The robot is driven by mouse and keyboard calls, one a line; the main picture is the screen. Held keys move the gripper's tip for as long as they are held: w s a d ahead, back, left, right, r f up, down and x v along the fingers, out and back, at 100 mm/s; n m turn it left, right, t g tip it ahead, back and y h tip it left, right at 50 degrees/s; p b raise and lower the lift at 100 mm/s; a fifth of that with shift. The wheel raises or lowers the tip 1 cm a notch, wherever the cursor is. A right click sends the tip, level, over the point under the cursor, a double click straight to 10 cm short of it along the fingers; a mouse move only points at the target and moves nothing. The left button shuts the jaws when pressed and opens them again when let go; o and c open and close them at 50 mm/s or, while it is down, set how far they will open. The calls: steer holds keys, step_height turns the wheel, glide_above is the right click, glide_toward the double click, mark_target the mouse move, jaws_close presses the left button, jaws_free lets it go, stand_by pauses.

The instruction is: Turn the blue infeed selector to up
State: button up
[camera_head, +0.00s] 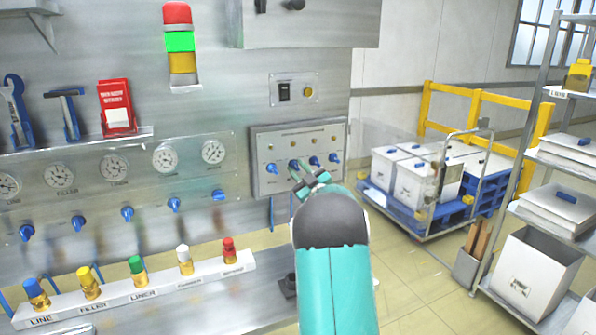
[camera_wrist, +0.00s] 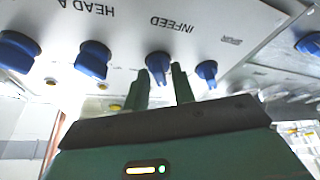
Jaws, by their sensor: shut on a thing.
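The blue infeed selector (camera_wrist: 158,66) is a knob on a grey panel (camera_head: 258,135), above its INFEED label (camera_wrist: 172,24), which appears upside down in the wrist view. My gripper (camera_wrist: 160,88) has its two green fingers on either side of this knob and is shut on it. In the head view my gripper (camera_head: 309,180) is at the panel's lower row of knobs, and its fingers partly cover the infeed selector. The knob's narrow end points toward the bottom of the wrist view. Its exact setting is hard to read.
Neighbouring blue knobs sit close on both sides, one by the HEAD A label (camera_wrist: 93,58) and a smaller one (camera_wrist: 206,72). A sloped rack with coloured-cap pieces (camera_head: 215,270) is at lower left. A cart with white boxes (camera_head: 405,215) and a shelf (camera_head: 545,160) stand right.

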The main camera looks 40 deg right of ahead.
steer(key=shift+n+g+y, duration=0.4)
steer(key=shift+n+y, duration=0.6)
steer(key=shift+n, duration=1.2)
steer(key=o, duration=0.7)
steer(key=shift+c, duration=0.2)
steer(key=shift+s, duration=0.15)
steer(key=v, duration=1.3)
steer(key=shift+s, duration=0.3)
